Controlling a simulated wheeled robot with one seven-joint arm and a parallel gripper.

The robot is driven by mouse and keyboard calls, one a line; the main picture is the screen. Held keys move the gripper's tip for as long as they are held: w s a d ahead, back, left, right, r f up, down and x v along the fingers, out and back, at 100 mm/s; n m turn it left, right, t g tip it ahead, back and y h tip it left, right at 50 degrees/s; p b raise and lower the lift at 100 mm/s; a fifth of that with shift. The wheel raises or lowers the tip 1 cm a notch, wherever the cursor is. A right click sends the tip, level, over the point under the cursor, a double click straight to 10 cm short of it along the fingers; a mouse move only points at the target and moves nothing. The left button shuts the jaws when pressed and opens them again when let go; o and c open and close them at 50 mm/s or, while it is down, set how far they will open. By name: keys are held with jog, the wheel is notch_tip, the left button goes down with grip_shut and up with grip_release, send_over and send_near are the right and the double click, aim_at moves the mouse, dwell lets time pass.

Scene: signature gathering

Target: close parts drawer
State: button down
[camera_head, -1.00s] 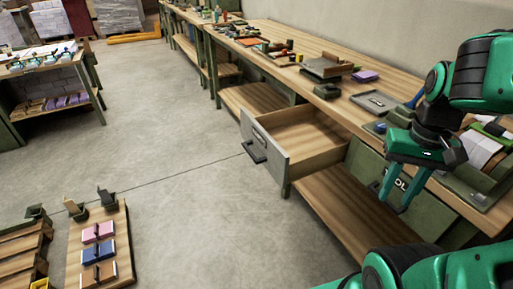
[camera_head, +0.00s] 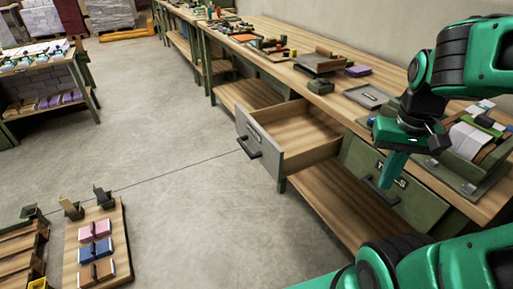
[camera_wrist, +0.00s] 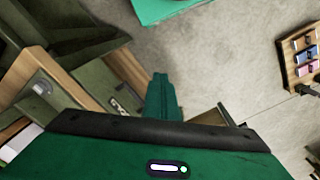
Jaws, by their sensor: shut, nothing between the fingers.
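The parts drawer (camera_head: 292,162) is pulled well out from under the long workbench. It has a grey front, a dark handle (camera_head: 248,147) and an empty wooden inside. My gripper (camera_head: 388,184) is shut and empty, pointing down in front of the green tools drawer front (camera_head: 412,205), to the right of the open drawer and apart from it. In the wrist view my closed fingers (camera_wrist: 162,95) show at the centre. The part of the open drawer in the wrist view is mostly hidden behind my gripper body.
The workbench top (camera_head: 335,105) holds trays, a purple block (camera_head: 358,71) and other small items. A lower shelf (camera_head: 325,207) runs beneath. A wooden board (camera_head: 122,262) with coloured blocks lies at the lower left. The grey floor (camera_head: 170,140) left of the drawer is clear.

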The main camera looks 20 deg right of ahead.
jog(key=w+a+f+n+t+h, duration=0.15)
jog(key=w+a, duration=0.25)
jog(key=w, duration=0.7)
jog(key=w+a+f+n+h, duration=0.2)
jog(key=w+a+f, duration=0.15)
jog(key=w, duration=0.65)
jog(key=n+t, duration=0.4)
send_near(261, 153)
jog(key=s+a+r, duration=0.3)
jog(key=a, duration=0.3)
jog(key=shift+h, duration=0.35)
jog(key=x, duration=0.9)
jog(key=shift+w+f, duration=0.2)
jog(key=shift+f, duration=0.15)
jog(key=d, duration=0.3)
jog(key=shift+w, duration=0.35)
jog(key=shift+w+d, duration=0.1)
jog(key=shift+d, duration=0.35)
